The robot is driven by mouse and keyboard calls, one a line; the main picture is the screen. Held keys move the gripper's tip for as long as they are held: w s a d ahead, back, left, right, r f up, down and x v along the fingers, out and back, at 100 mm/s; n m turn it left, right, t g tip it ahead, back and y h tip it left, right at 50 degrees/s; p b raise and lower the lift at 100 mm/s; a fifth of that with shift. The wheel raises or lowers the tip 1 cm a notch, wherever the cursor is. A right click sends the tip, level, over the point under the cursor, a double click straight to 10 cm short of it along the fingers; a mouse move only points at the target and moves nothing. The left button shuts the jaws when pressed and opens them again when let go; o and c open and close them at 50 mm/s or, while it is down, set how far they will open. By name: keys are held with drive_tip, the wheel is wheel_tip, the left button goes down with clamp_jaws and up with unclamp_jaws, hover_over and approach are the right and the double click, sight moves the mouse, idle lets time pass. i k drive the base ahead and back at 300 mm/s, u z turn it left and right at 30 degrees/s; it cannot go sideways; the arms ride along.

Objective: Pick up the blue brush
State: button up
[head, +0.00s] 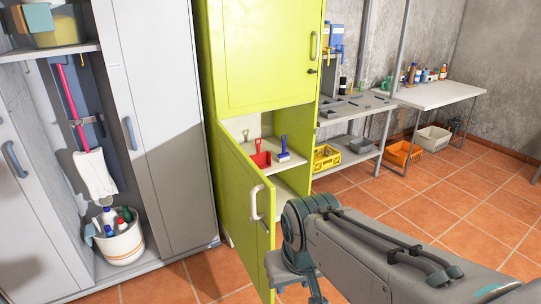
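The blue brush (284,147) is on a shelf inside the open lower part of the yellow-green cabinet (268,60). Its blue handle points up and its pale bristles are low, near the shelf. A red dustpan (260,158) is just left of it, its handle also upright. My arm reaches in from the lower right and bends down in front of the cabinet. The end of my arm, with my gripper (297,282), is low at the bottom edge and partly cut off. It is well below the brush and apart from it. Its fingers do not show clearly.
The cabinet's lower door (243,200) stands open toward me, its pale handle (257,204) near my arm. A grey locker (157,120) stands left. Yellow (327,157) and orange (402,153) crates are to the right. Tiled floor (450,210) is clear at right.

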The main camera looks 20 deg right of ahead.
sight(285, 157)
drive_tip(key=z, duration=0.6)
drive_tip(key=i, duration=0.9)
drive_tip(key=z, duration=0.6)
drive_tip(key=i, duration=1.3)
drive_tip(key=u, duration=0.9)
drive_tip(key=i, duration=1)
drive_tip(key=u, duration=0.75)
